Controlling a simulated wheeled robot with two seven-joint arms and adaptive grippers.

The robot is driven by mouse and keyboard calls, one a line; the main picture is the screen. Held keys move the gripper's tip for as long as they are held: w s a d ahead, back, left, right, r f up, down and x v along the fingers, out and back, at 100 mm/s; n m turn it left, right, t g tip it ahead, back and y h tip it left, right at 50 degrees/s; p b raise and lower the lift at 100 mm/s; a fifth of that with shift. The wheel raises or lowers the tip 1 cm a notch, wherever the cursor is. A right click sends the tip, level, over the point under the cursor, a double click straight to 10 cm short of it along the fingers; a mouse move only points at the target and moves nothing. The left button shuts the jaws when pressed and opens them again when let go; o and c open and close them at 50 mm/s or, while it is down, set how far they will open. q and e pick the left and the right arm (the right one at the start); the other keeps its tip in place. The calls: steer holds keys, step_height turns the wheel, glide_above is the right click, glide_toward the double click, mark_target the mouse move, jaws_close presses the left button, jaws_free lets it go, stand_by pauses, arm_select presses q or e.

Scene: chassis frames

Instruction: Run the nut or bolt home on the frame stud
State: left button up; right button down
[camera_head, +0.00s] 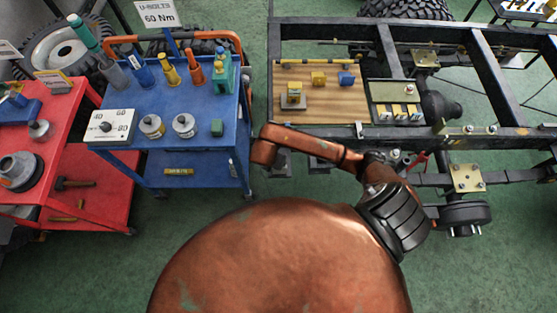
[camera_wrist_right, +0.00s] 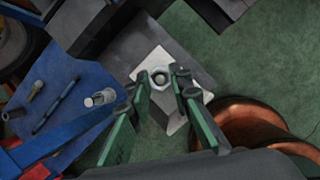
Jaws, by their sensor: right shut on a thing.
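In the right wrist view, a hex nut (camera_wrist_right: 160,79) sits around the rounded end of a stud (camera_wrist_right: 160,75) above a pale metal plate (camera_wrist_right: 148,66). My right gripper (camera_wrist_right: 161,88) has green fingers with dark tips. The tips stand on both sides of the nut, shut on it. The plate lies on a dark block. How far the nut sits above the plate cannot be told. In the head view my copper arm crosses in front of the chassis frame (camera_head: 490,134), and the right gripper cannot be made out there. My left gripper is not in view.
A blue trolley (camera_head: 190,105) with bottles, tins and a dial box (camera_head: 110,127) stands left of the frame. A red trolley (camera_head: 75,160) is farther left. A wooden board (camera_head: 345,104) with small blocks lies within the frame. Green floor is clear at lower right.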

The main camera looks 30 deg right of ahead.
steer(key=c, duration=1.7)
jaws_free()
steer(key=shift+c, duration=0.2)
steer(key=shift+c, duration=0.8)
